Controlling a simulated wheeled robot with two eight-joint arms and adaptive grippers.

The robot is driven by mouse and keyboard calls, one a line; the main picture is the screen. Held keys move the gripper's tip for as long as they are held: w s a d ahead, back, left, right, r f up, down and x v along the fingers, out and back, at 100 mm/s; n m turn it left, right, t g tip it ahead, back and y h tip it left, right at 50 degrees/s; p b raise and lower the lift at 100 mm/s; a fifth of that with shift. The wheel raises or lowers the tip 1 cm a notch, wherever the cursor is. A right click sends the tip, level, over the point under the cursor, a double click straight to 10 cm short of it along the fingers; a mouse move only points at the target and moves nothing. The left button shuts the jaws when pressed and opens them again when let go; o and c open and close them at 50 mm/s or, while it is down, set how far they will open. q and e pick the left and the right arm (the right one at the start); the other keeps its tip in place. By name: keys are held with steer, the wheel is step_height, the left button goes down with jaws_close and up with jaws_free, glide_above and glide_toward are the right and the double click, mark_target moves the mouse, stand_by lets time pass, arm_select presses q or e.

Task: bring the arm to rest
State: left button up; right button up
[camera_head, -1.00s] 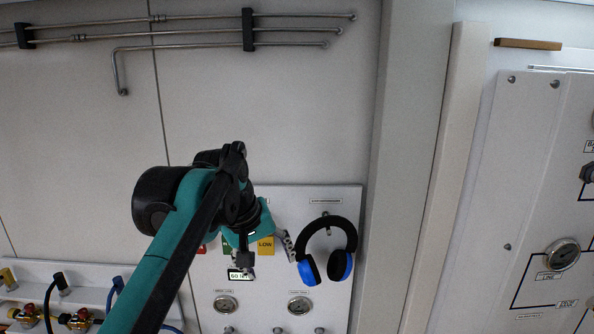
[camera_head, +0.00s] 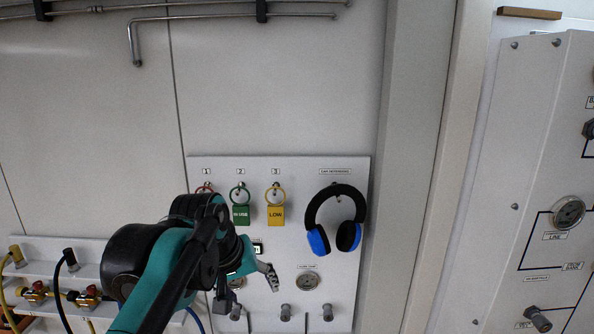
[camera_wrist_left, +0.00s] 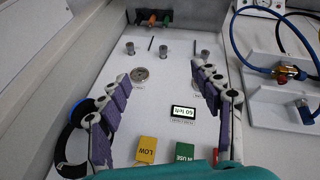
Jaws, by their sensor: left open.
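My left arm comes in from the lower left in the head view. Its left gripper (camera_head: 247,287) is open and empty in front of the lower part of the white wall panel (camera_head: 309,172). In the left wrist view the two purple-padded fingers of the gripper (camera_wrist_left: 160,78) stand wide apart, with the panel's face beyond them and nothing between the pads. I cannot tell the exact gap to the panel. My right gripper is not in view.
Blue-black headphones (camera_head: 350,236), a green tag (camera_head: 241,215) and a yellow tag (camera_head: 276,215) hang on the panel. A gauge (camera_head: 308,281) and several knobs sit below. Hoses and red valves (camera_head: 88,298) are at left. Another panel (camera_head: 545,130) stands at right.

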arm_select(q)
steer(key=s+a+f+m+b, duration=0.1)
steer(key=s+f+b, duration=0.3)
steer(key=f, duration=1.1)
steer(key=s+a+f+m+t+y+b, duration=0.1)
steer(key=s+a+f+b, duration=0.3)
steer(key=f+b, duration=0.7)
steer(key=s+a+f+t+y+b, duration=0.1)
steer(key=s+a+f+b, duration=0.2)
steer(key=f, duration=1.6)
steer(key=s+b, duration=0.3)
steer(key=b, duration=0.1)
steer(key=shift+a+f+m+b, duration=0.15)
steer(key=shift+a+m+b, duration=0.1)
steer(key=shift+m+b, duration=0.15)
